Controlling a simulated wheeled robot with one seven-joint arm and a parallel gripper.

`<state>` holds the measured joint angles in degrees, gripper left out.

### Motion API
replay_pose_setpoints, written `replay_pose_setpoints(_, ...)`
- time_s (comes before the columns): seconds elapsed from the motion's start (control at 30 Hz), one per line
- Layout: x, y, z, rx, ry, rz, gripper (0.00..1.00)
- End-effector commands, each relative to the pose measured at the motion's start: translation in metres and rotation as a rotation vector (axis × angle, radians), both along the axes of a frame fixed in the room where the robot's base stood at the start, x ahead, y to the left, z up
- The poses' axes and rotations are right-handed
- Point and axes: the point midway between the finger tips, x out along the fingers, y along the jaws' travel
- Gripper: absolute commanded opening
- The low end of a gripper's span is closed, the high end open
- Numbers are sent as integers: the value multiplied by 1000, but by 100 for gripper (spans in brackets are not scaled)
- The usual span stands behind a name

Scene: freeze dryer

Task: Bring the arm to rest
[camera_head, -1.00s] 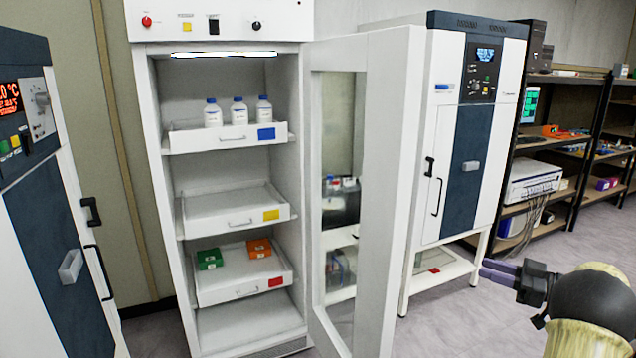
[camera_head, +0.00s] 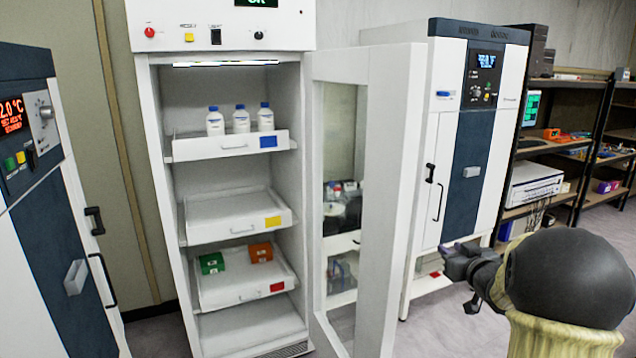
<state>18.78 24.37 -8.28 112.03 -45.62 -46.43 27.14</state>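My gripper (camera_head: 458,252) is at the lower right in the head view. It points left, with my dark rounded arm joint and tan sleeve behind it. Its purple-grey fingers lie, in the picture, over the lower front of the right-hand blue and white freeze dryer (camera_head: 493,135). I see nothing held in it, but the fingers are small and foreshortened, so I cannot tell if they are open or shut.
A white cabinet (camera_head: 222,29) stands with its glass door (camera_head: 392,190) swung open toward me, left of my gripper. Its shelves hold white bottles (camera_head: 240,121), a green box (camera_head: 211,263) and an orange box (camera_head: 260,252). A dark rack (camera_head: 590,140) stands at the right.

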Motion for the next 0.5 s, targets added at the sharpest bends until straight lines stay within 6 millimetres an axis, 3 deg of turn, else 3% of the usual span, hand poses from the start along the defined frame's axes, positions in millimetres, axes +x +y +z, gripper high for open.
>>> replay_pose_setpoints(0.27,-71,55,-39,11,364,-179,30)
replay_pose_setpoints(0.37,-112,78,-59,14,526,-208,30)
replay_pose_setpoints(0.5,-182,115,-84,19,769,-211,30)
